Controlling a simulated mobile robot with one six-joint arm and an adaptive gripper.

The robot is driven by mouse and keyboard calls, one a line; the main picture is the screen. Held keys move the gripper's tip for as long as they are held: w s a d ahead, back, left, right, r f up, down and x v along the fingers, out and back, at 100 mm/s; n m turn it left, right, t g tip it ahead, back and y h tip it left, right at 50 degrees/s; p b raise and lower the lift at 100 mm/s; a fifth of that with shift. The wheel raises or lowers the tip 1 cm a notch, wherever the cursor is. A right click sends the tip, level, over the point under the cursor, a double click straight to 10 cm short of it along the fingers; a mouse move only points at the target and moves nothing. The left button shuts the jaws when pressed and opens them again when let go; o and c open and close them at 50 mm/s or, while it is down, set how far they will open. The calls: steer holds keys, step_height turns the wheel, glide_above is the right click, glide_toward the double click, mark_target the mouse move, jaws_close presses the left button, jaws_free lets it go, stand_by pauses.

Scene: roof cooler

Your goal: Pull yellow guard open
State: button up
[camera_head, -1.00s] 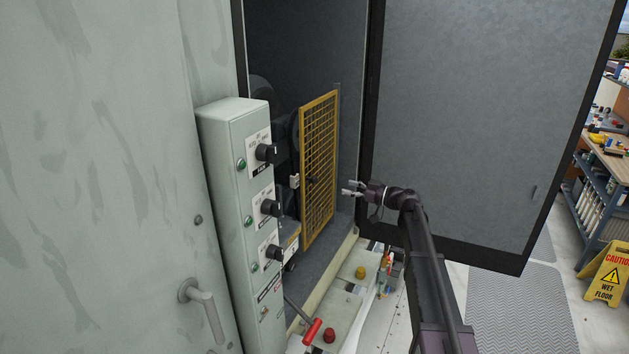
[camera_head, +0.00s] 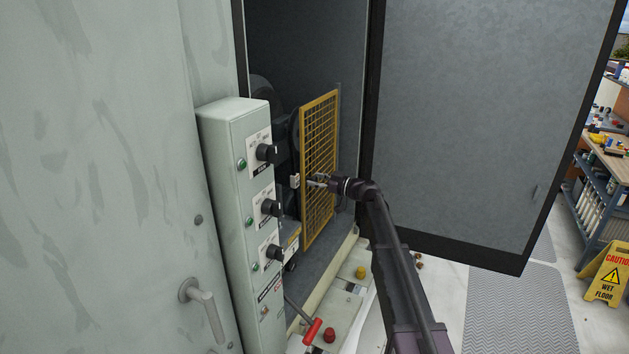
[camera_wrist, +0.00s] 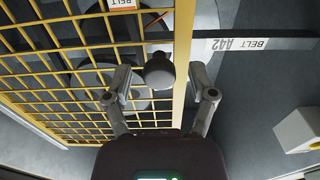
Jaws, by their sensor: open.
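The yellow guard (camera_head: 319,215) is a mesh panel in a frame, standing upright across the opening of the grey cabinet. It also fills the left half of the wrist view (camera_wrist: 60,88). A dark round knob (camera_wrist: 159,72) sits on the guard near its frame edge. My gripper (camera_head: 312,180) is in front of the guard at about mid height. In the wrist view my gripper (camera_wrist: 160,88) is open, with one finger on each side of the knob. I cannot tell whether the fingers touch it.
A control box (camera_head: 233,190) with several black rotary switches stands left of the guard. The grey cabinet door (camera_head: 480,120) is swung open at right. A red-handled lever (camera_head: 312,331) is low in front. A wet floor sign (camera_head: 607,275) stands at far right.

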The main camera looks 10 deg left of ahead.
steer(key=shift+a, duration=0.2)
steer(key=shift+c, duration=0.2)
jaws_close()
